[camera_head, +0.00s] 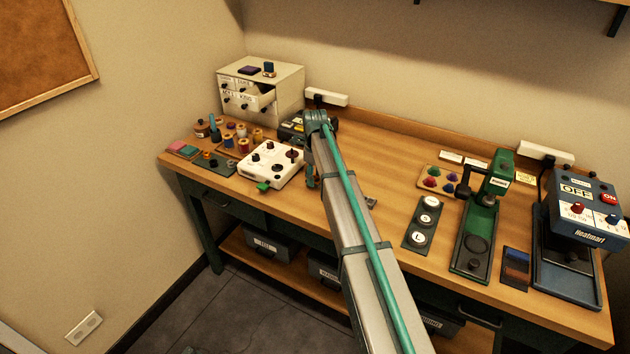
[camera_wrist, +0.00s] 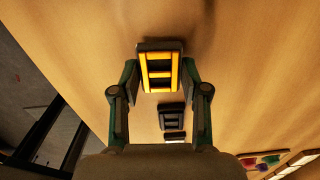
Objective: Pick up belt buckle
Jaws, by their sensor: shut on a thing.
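A belt buckle (camera_wrist: 160,75) with a bright orange-yellow frame and dark ends is between the fingertips of my gripper (camera_wrist: 160,71) in the wrist view. The fingers press on its left and right sides, and my gripper is shut on it. I cannot tell for sure whether it is clear of the wooden tabletop. In the head view my arm hides the buckle and most of the gripper; only a small teal part of the gripper (camera_head: 311,178) shows left of the arm.
A dark buckle-like piece (camera_wrist: 172,117) and a smaller one (camera_wrist: 174,137) lie close by on the tabletop. A white control box (camera_head: 271,164) stands left of my gripper in the head view. A dark plate with round white buttons (camera_head: 424,222) lies to the right. The table's front edge is near.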

